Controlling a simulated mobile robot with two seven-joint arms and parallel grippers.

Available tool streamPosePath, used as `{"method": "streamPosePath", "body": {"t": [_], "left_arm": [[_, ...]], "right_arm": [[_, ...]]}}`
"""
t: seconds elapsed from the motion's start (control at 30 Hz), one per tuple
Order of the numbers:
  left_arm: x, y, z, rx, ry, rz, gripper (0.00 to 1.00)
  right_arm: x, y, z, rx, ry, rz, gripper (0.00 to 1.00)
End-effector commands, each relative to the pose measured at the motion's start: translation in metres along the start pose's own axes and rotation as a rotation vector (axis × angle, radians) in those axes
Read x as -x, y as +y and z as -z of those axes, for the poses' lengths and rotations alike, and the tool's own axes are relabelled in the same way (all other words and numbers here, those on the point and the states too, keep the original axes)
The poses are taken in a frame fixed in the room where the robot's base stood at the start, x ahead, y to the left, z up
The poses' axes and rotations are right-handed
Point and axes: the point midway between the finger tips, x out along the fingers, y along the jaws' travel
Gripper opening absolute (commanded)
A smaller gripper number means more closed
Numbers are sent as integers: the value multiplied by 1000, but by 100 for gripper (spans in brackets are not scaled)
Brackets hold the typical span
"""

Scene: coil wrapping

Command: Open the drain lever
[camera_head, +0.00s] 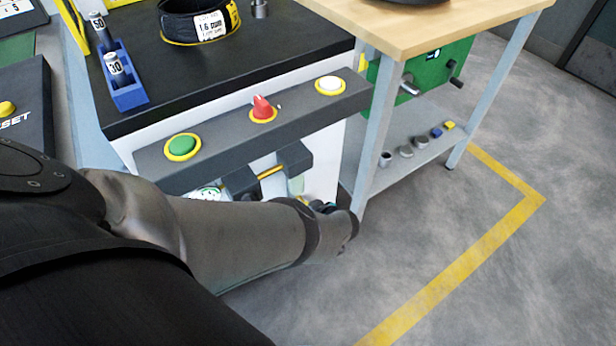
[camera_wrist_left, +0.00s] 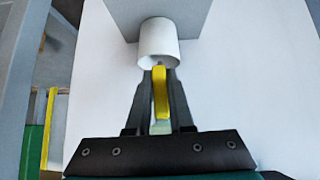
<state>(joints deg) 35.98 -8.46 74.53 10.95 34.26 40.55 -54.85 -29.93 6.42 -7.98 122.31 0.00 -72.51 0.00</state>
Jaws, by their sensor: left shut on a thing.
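The yellow drain lever (camera_wrist_left: 160,98) shows in the left wrist view, below a white cylindrical fitting (camera_wrist_left: 158,42) on the white machine wall (camera_wrist_left: 255,85). My left gripper (camera_wrist_left: 161,76) is shut on the lever, one dark finger on each side of it. The lever points along the fingers toward the camera. In the head view my left arm reaches across the front of the machine. It hides the lever and most of the gripper. My right gripper is in neither view.
The machine's grey panel above my arm carries a green button (camera_head: 182,146), a red knob (camera_head: 263,107) and a white button (camera_head: 329,84). A wooden-topped table (camera_head: 440,22) with metal legs stands to the right. The floor (camera_head: 440,240) at the lower right is clear.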

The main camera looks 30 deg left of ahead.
Motion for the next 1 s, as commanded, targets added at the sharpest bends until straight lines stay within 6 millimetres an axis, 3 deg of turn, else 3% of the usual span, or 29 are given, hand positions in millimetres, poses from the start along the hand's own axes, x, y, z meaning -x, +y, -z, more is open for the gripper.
{"method": "streamPosePath", "body": {"t": [0.67, 0.7, 0.9, 1.0], "left_arm": [[-1, -3, 4, -43, 7, 46, 0], [-1, -3, 4, -43, 7, 46, 25], [-1, -2, 3, -43, 3, 43, 47], [0, -2, 2, -43, 2, 42, 50]], "right_arm": [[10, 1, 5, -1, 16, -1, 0], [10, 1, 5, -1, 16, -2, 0], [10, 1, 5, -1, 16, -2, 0], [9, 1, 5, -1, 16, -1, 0]]}}
